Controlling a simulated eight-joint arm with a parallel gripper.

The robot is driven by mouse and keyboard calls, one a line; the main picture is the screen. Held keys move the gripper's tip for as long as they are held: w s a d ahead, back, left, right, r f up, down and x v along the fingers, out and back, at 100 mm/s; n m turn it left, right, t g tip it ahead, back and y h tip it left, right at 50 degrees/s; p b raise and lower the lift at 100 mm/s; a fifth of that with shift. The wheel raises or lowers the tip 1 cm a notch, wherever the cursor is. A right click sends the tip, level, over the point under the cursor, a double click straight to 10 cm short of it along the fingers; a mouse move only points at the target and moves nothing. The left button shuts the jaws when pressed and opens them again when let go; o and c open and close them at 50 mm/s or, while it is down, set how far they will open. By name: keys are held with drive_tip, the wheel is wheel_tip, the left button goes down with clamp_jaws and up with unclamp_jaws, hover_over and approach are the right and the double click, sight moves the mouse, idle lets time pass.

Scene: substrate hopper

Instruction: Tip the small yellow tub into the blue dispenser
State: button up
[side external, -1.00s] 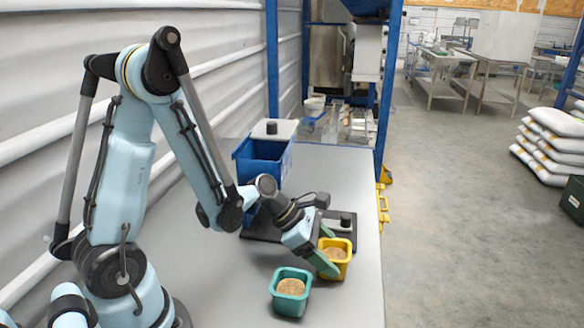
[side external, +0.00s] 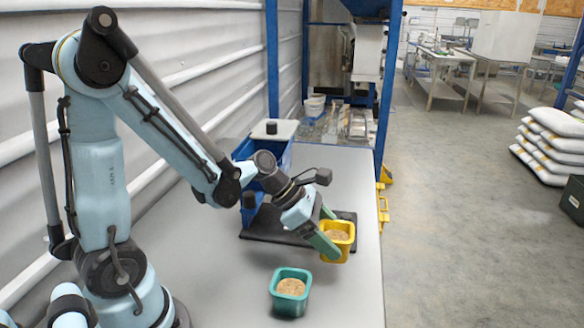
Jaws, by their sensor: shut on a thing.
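The small yellow tub (side external: 341,254) is filled with a brown grainy substrate and stands roughly upright at the right of the table. My gripper (side external: 332,236) is shut on this tub, with its green fingers at the tub's sides. The tub appears raised a little above the table. The blue dispenser (side external: 244,150) stands behind and to the left of the gripper, on a dark base plate (side external: 262,228). My arm hides much of its front.
A teal tub (side external: 291,304) with similar brown content stands on the grey table (side external: 225,290), nearer the camera. A ribbed white wall (side external: 200,55) runs along the left. A blue frame (side external: 386,90) stands at the back. The table's right edge is close to the yellow tub.

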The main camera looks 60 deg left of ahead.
drive_tip(key=shift+r, duration=0.55)
drive_tip(key=shift+w+r, duration=0.1)
drive_tip(key=shift+w+a+r, duration=0.1)
drive_tip(key=shift+w+r, duration=0.05)
drive_tip(key=shift+r, duration=0.1)
wheel_tip(320, 180, up, 21)
drive_tip(key=w+a+n+t+y, duration=0.1)
drive_tip(key=a+n+t+y, duration=0.1)
drive_tip(key=n, duration=0.3)
drive_tip(key=shift+w+a+n+y, duration=0.2)
drive_tip(key=shift+a+n+y, duration=0.1)
drive_tip(key=shift+y, duration=0.5)
